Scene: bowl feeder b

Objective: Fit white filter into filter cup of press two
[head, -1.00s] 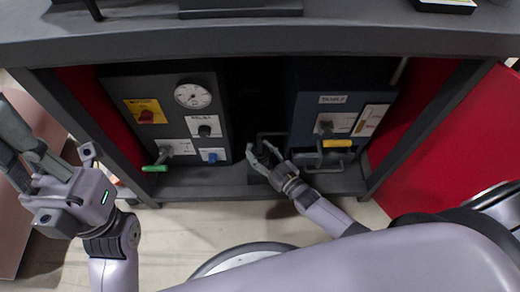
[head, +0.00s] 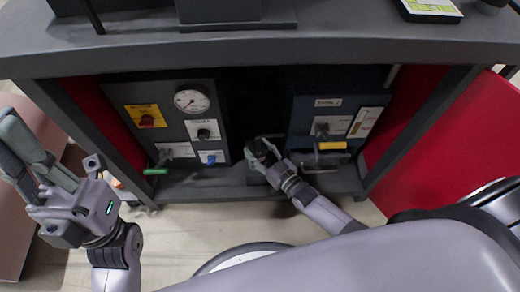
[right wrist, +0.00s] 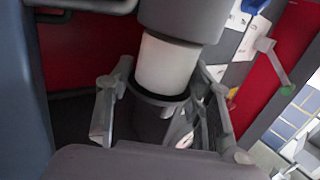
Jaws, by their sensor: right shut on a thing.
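In the right wrist view the white filter (right wrist: 166,66) is a white cylinder. Its top meets a grey cylindrical body (right wrist: 183,18), and its lower end is at the black-rimmed mouth of a dark grey cup (right wrist: 150,118). I cannot tell how deep it sits. My right gripper (head: 259,146) is low in the cabinet between the two panels. Its fingers also show in the right wrist view (right wrist: 162,100), one on each side of the cup, shut on it. In the head view the gripper hides cup and filter. My left gripper (head: 14,150) is open and empty at the far left.
A grey panel (head: 165,95) with gauge, switches and green-tipped lever stands left of my right gripper. A dark blue panel (head: 305,115) marked 2, with a yellow-handled lever (head: 332,146), stands right. The cabinet top (head: 300,48) overhangs, and red walls close the sides.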

